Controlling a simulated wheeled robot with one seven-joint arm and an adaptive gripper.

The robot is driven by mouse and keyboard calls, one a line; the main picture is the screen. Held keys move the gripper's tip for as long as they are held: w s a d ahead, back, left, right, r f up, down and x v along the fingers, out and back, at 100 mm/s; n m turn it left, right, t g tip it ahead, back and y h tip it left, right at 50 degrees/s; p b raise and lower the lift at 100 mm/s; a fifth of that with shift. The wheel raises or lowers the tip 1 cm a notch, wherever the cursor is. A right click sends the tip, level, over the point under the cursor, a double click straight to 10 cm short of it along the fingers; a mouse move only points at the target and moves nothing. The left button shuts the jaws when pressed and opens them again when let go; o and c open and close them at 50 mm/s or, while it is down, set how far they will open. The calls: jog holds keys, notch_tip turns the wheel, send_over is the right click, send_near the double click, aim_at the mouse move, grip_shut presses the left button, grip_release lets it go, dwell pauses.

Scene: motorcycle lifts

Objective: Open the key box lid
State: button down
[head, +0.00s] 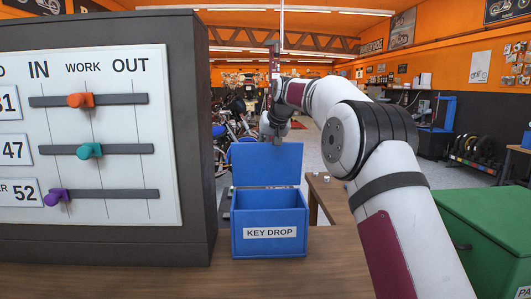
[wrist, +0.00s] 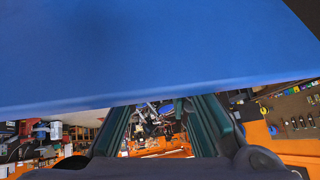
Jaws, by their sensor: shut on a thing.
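The blue key box (head: 270,218), labelled KEY DROP, stands on the wooden counter. Its lid (head: 266,164) is raised and stands near upright at the back of the box, so the box's opening shows. My gripper (head: 278,139) is at the lid's top edge, a little right of the middle. In the wrist view the lid (wrist: 150,50) fills the upper part of the picture, and the dark green fingers of my gripper (wrist: 163,108) reach to its edge. The fingers are shut on the lid; their tips are partly hidden by it.
A dark cabinet with a white slider board (head: 90,140) stands close on the left of the box. A green box (head: 485,235) is on the right, beyond my arm. The wooden counter (head: 240,280) is clear in front of the key box.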

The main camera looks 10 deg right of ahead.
jog(key=shift+s+d+f, duration=0.15)
jog(key=shift+d+f, duration=0.4)
jog(key=shift+f, duration=0.35)
jog(key=c, duration=1.3)
grip_release()
jog(key=shift+c, duration=0.2)
jog(key=shift+a+r, duration=0.2)
jog(key=shift+r, duration=0.25)
jog(key=v, duration=1.1)
jog(key=shift+r, duration=0.15)
jog(key=shift+s, duration=0.15)
